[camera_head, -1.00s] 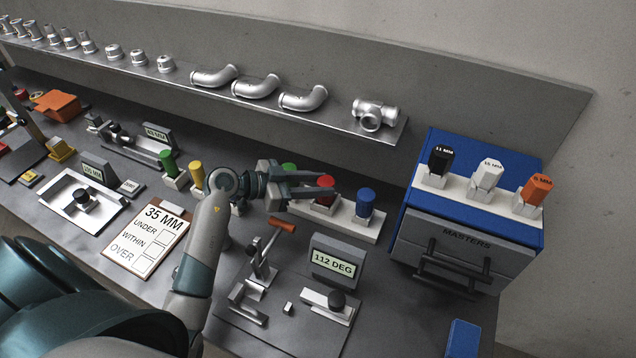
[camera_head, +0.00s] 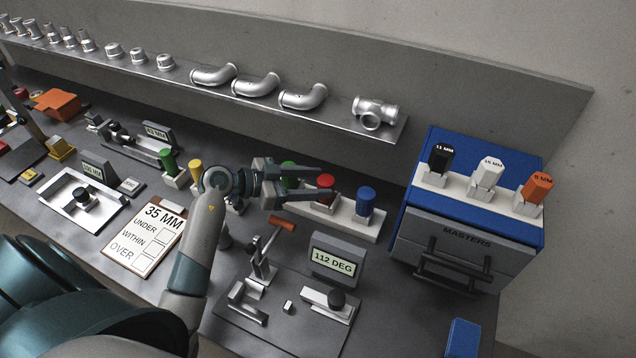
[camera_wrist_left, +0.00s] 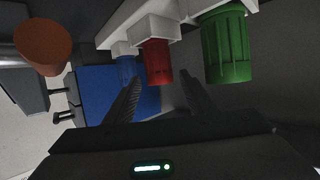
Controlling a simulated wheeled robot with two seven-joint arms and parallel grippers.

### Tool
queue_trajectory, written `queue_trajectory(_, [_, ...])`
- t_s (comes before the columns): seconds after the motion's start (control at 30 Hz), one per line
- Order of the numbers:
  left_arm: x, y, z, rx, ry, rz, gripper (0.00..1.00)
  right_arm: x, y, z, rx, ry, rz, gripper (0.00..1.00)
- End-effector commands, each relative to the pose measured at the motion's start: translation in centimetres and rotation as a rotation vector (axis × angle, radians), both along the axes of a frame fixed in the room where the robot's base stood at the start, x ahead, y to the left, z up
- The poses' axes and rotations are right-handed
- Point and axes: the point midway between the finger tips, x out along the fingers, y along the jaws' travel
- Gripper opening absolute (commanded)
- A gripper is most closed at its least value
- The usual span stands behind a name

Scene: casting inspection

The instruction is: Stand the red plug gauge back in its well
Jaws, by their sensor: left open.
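The red plug gauge (camera_head: 325,187) stands upright in the white rack (camera_head: 373,229), between the green plug gauge (camera_head: 288,176) and the blue plug gauge (camera_head: 365,202). My left gripper (camera_head: 325,181) is open, its fingers spread on either side of the red plug. In the left wrist view the red plug (camera_wrist_left: 157,62) shows between the open fingertips (camera_wrist_left: 161,80), its white base block above it. I see no finger pressing on it. Its foot is partly hidden by a finger in the head view. My right gripper is not in view.
A small stand with an orange-brown bar (camera_head: 282,223) and a display reading 112 DEG (camera_head: 334,262) stand in front of the rack. The blue MASTERS cabinet (camera_head: 418,217) is to the right. A shelf with metal fittings (camera_head: 392,133) runs behind.

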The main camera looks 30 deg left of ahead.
Motion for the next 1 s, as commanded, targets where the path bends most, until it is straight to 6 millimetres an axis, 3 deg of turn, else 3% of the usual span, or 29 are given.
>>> queue_trajectory(0.6, [-6.8,6.1,3.2,0.002,0.001,0.001,0.50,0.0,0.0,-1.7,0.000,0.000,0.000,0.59])
queue_trajectory(1.0, [-7.7,6.8,3.8,0.000,0.000,-0.001,0.50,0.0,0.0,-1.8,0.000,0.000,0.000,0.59])
